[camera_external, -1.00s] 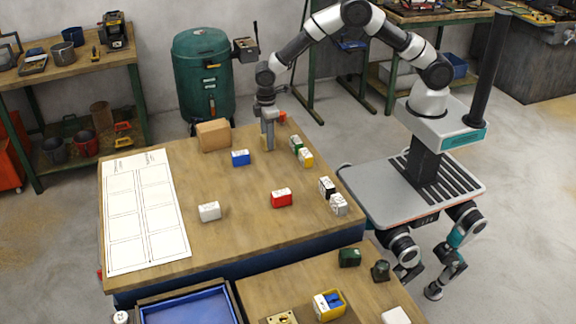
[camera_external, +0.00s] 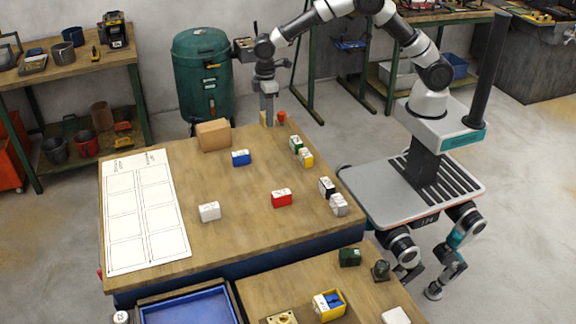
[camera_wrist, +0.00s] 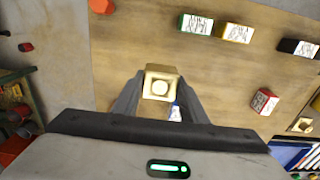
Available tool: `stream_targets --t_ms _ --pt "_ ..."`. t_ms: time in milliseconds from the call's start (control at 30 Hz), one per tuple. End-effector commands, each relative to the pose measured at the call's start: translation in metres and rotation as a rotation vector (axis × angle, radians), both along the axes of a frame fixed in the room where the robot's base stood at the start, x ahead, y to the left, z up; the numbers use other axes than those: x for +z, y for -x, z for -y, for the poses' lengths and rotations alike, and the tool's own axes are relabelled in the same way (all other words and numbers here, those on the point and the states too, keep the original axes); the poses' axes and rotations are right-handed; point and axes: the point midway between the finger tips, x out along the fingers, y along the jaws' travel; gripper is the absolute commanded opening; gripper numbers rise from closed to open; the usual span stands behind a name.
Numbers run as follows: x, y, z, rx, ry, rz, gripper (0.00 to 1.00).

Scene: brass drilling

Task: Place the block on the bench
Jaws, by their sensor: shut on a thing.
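My gripper (camera_external: 267,121) is at the far edge of the wooden bench (camera_external: 235,190), pointing down. It is shut on a cream block (camera_wrist: 160,84) with a round mark on its face. In the wrist view the block sits between the two dark fingers. In the external view only a narrow pale strip of the block (camera_external: 263,118) shows beside the fingers. The block seems to be above the bench top, but I cannot tell the gap exactly.
A red piece (camera_external: 282,117) stands close right of my gripper. A cardboard box (camera_external: 213,135) is to the left. Blue (camera_external: 241,158), red (camera_external: 281,198), white (camera_external: 209,211), green (camera_external: 296,144) and yellow (camera_external: 306,159) blocks lie on the bench. A marked sheet (camera_external: 143,210) covers its left side.

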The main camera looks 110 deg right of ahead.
Motion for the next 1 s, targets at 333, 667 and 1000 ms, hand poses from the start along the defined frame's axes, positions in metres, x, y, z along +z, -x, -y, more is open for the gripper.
stream_targets --t_ms 333,667,1000 --pt "-0.001 -0.019 -0.039 0.099 0.0 0.002 0.0" --pt "-0.02 -0.06 -0.192 0.47 0.001 0.002 0.0" --pt "-0.038 -0.056 -0.362 0.852 0.001 0.002 0.0"
